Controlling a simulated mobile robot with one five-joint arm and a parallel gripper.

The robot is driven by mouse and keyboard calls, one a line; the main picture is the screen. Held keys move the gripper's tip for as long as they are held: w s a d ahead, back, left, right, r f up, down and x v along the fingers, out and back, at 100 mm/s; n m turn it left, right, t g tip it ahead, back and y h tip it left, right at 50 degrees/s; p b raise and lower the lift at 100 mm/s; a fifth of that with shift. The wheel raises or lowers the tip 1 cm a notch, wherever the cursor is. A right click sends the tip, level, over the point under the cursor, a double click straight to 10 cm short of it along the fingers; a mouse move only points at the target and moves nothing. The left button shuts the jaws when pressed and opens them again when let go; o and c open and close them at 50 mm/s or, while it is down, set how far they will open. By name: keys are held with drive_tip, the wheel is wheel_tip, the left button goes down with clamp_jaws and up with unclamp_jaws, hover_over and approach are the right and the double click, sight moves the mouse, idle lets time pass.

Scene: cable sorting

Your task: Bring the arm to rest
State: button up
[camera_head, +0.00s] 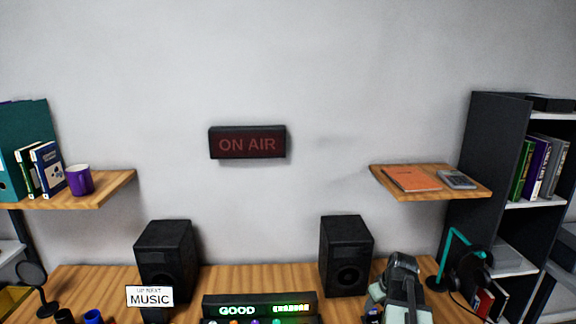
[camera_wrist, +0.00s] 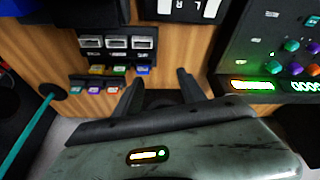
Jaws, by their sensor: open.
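My gripper (camera_wrist: 158,90) shows in the wrist view with its two dark fingers spread apart. Nothing is seen between them. It is over the wooden desk (camera_wrist: 172,50), just beside a dark port block (camera_wrist: 117,42) with several sockets and small coloured labels. In the head view, my grey-green arm stands low over the right part of the desk (camera_head: 250,277), in front of the right speaker's side. The gripper's fingertips cannot be made out there.
A mixer (camera_wrist: 285,50) with coloured knobs lies right of the fingers; its lit display (camera_head: 260,308) shows at the head view's bottom. Two black speakers (camera_head: 166,258) (camera_head: 346,256) stand behind. A teal headphone stand (camera_head: 447,255) is close right of my arm. A shelf (camera_head: 430,193) hangs above.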

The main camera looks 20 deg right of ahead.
drive_tip(key=a+f+n+g+b, duration=0.1)
drive_tip(key=a+f, duration=0.1)
drive_tip(key=a, duration=1)
drive_tip(key=w+a+f+n+b, duration=0.1)
drive_tip(key=a+f, duration=0.1)
drive_tip(key=a, duration=0.9)
drive_tip(key=a+f+n+g+y+b, duration=0.1)
drive_tip(key=a+f+b, duration=0.1)
drive_tip(key=a, duration=1)
drive_tip(key=shift+w+a+g, duration=0.3)
drive_tip(key=shift+w+a, duration=0.05)
drive_tip(key=shift+w, duration=0.05)
drive_tip(key=s+m, duration=0.1)
drive_tip(key=s+m+g, duration=0.1)
drive_tip(key=s, duration=0.1)
drive_tip(key=shift+s+d+h, duration=0.1)
drive_tip(key=shift+s+h, duration=0.2)
drive_tip(key=shift+s+d+m, duration=0.3)
drive_tip(key=shift+d+m, duration=0.05)
drive_tip(key=shift+m, duration=0.35)
drive_tip(key=shift+c, duration=1.2)
